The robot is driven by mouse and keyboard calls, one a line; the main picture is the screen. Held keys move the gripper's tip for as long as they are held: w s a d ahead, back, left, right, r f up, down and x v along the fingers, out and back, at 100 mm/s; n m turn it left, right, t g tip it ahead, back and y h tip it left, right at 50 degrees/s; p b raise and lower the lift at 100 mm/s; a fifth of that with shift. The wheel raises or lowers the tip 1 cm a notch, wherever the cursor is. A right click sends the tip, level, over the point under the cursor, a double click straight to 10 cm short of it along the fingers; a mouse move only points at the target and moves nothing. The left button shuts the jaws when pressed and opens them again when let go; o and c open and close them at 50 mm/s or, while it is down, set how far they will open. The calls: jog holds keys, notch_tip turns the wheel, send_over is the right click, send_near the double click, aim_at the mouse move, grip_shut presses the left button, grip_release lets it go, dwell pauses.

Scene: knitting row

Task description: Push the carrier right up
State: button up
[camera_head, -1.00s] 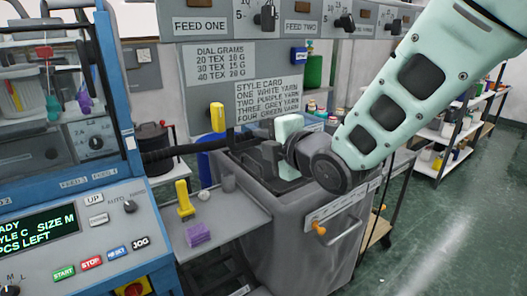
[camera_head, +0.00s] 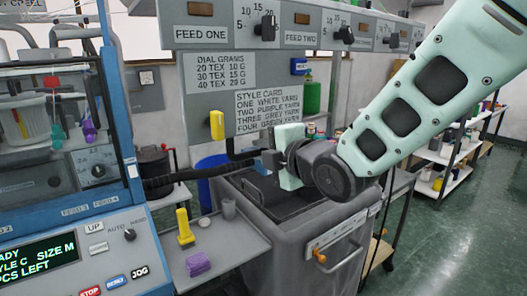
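My gripper (camera_head: 264,162) is at the end of the pale green arm, over the left part of a grey bin. Its dark fingers point left, toward the machine, and are too small to show whether they are open or shut. A yellow handle (camera_head: 217,125) on the feed panel is just up and left of the fingers, apart from them. A dark ribbed hose (camera_head: 195,174) ends close to the fingers; I cannot tell whether they touch. Behind the machine's window at left are a green piece (camera_head: 57,135) and a purple piece (camera_head: 90,131). I cannot tell which thing is the carrier.
The grey bin (camera_head: 290,235) stands below my gripper. A grey shelf (camera_head: 235,248) beside it holds a yellow piece (camera_head: 184,227) and a purple block (camera_head: 198,264). The blue-framed machine (camera_head: 118,140) and its control panel (camera_head: 95,262) fill the left. Green floor (camera_head: 460,215) is open at right.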

jog(key=shift+o, duration=1.4)
jog(key=shift+r, duration=0.5)
jog(key=shift+f, duration=0.15)
jog(key=shift+f, duration=0.1)
jog(key=shift+s+d, duration=0.15)
jog(key=shift+s, duration=0.05)
jog(key=b+v, duration=0.2)
jog(key=v, duration=0.9)
jog(key=shift+s+d+b, duration=0.2)
jog(key=shift+s+b, duration=0.05)
jog(key=shift+b, duration=0.05)
